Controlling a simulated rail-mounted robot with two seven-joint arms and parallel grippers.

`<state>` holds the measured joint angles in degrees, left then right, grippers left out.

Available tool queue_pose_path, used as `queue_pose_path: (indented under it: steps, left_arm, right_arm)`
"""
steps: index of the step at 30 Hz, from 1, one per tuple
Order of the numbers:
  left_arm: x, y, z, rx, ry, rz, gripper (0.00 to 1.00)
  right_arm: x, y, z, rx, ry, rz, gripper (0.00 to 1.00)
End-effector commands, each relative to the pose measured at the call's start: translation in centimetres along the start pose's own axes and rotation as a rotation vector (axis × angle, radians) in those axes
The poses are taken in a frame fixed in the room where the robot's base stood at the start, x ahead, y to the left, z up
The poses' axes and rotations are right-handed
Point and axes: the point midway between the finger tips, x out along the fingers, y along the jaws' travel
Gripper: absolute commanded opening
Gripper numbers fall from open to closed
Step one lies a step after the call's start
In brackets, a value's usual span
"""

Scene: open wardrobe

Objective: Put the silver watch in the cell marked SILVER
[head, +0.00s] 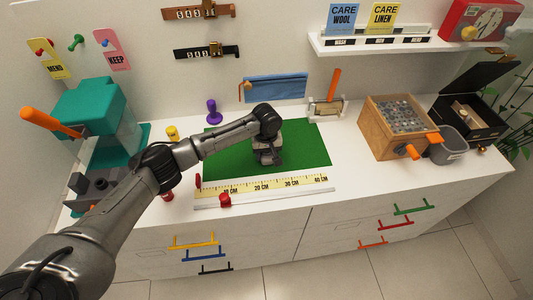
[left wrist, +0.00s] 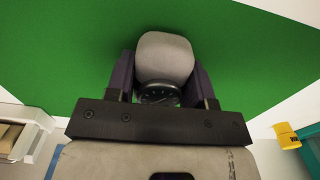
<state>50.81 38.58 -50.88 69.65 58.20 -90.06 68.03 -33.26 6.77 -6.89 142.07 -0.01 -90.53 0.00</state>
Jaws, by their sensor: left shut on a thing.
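My left gripper (head: 268,158) is low over the green mat (head: 222,165) in the head view. In the left wrist view its fingers (left wrist: 163,82) are shut on a grey, cushion-like piece with a round dark dial (left wrist: 158,94), apparently the watch on its cushion (left wrist: 165,54). The band's colour is unclear. An open black box (head: 492,128) with a tan inside stands at the far right; no SILVER mark is readable. My right gripper is not in view.
A wooden box with grey contents (head: 395,119) and a grey bin (head: 447,146) stand left of the black box. A ruler (head: 262,187) lies along the mat's front. A teal machine (head: 92,112) stands at left. The mat's right part is clear.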

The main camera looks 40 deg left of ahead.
Motion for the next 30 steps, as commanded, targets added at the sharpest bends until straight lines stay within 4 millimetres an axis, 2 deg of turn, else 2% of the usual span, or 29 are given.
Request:
queue_pose_path:
  steps: [4, 5, 12, 22, 26, 30]
  left_arm:
    - [0.2, 0.0, 0.0, -0.001, 0.0, 0.0, 0.24]
    - [0.3, 0.0, 0.0, -0.001, 0.0, 0.0, 0.49]
    - [0.3, 0.0, 0.0, -0.001, 0.0, 0.0, 0.72]
    - [0.0, 0.0, 0.0, 0.001, 0.002, 0.001, 0.74]
    - [-1.8, 0.1, 0.0, 0.0, 0.001, 0.002, 0.74]
    - [-4.5, 0.1, 0.0, -0.001, 0.001, 0.002, 0.74]
  right_arm:
    - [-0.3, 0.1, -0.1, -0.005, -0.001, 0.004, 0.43]
    - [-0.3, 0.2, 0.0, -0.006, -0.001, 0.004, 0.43]
    - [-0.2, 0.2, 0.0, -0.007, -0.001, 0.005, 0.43]
    - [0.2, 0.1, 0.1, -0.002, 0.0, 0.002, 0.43]
    - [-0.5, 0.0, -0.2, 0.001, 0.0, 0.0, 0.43]
    - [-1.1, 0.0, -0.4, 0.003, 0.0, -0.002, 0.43]
